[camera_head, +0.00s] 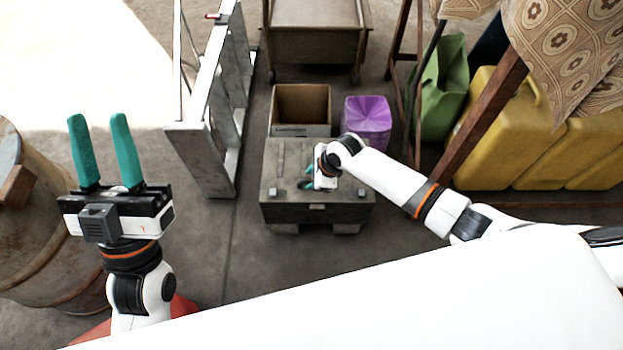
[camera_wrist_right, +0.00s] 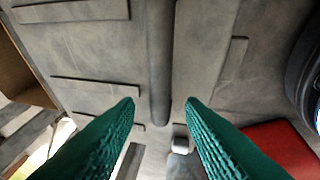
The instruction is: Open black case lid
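The dark grey case (camera_head: 285,212) sits on the floor in the middle of the head view, and its lid looks shut. Two small latches show near its front edge. My right gripper (camera_head: 308,184) is over the right part of the lid. In the right wrist view its two green fingers (camera_wrist_right: 160,104) stand apart with nothing held. A grey ridged surface, seemingly the lid (camera_wrist_right: 205,50), fills that view, and a dark round bar (camera_wrist_right: 161,60) runs up between the fingertips. I cannot tell whether the fingers touch it. My left gripper (camera_head: 98,130) is open and empty, away from the case.
An open cardboard box (camera_head: 300,103) and a purple container (camera_head: 367,120) stand just behind the case. A metal frame (camera_head: 205,125) stands to its left, and a rusty barrel (camera_head: 30,240) further left. Yellow jerrycans (camera_head: 500,130) stand at the right. The floor before the case is clear.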

